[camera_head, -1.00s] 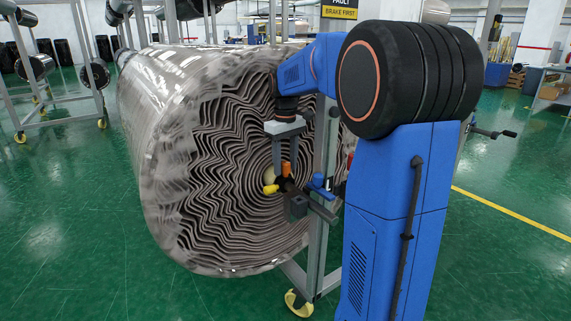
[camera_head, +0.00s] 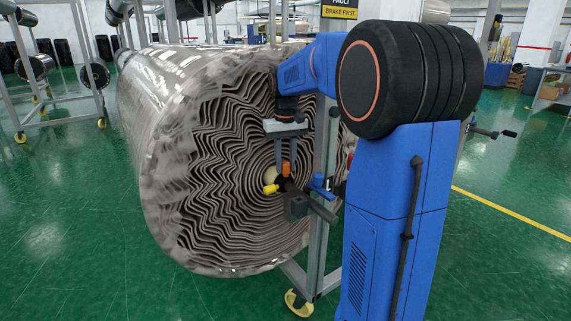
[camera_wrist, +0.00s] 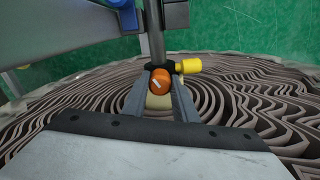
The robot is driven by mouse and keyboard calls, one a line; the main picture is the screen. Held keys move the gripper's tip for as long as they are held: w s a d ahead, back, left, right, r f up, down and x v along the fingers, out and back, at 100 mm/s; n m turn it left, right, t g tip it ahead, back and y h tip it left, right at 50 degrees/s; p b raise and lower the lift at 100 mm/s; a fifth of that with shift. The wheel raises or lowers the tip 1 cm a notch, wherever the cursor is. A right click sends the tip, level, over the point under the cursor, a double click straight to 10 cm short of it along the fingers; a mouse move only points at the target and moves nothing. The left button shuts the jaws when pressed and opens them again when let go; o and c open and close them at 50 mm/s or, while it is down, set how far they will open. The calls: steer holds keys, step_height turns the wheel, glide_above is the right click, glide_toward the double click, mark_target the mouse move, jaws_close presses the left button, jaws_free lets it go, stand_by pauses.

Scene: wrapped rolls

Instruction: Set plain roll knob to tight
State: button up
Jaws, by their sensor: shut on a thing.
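The plain roll (camera_head: 215,165) is a large grey-brown roll in clear wrap, its layered end facing me. A dark shaft fitting (camera_head: 297,205) stands at its core. The orange knob (camera_head: 286,169) sits on top of this fitting; in the wrist view the knob (camera_wrist: 160,80) shows a slanted white mark. My gripper (camera_head: 286,165) reaches down from above and is shut on the orange knob. In the wrist view my gripper's fingers (camera_wrist: 160,98) stand on both sides of it. No scale or lettering around the knob is readable.
A blue part (camera_head: 318,182) is to the right. A grey stand post (camera_head: 322,230) rises close beside my arm.

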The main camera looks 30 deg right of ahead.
mark_target(285, 162)
stand_by(0.3)
steer(key=o, duration=1)
steer(key=shift+o, duration=0.2)
step_height(285, 162, up, 17)
steer(key=shift+r, duration=0.2)
steer(key=s+a+f+n+t, duration=0.1)
steer(key=s+a+f, duration=0.4)
steer(key=s, duration=0.3)
steer(key=s+a+f+t, duration=0.1)
steer(key=s+a+f, duration=0.3)
steer(key=s+a, duration=0.3)
steer(key=s+a+f+n+t, duration=0.1)
steer(key=s+a+f, duration=0.3)
steer(key=s+f, duration=1.1)
steer(key=shift+s+f+n+t, duration=0.3)
steer(key=shift+f+t, duration=0.35)
steer(key=shift+t, duration=0.25)
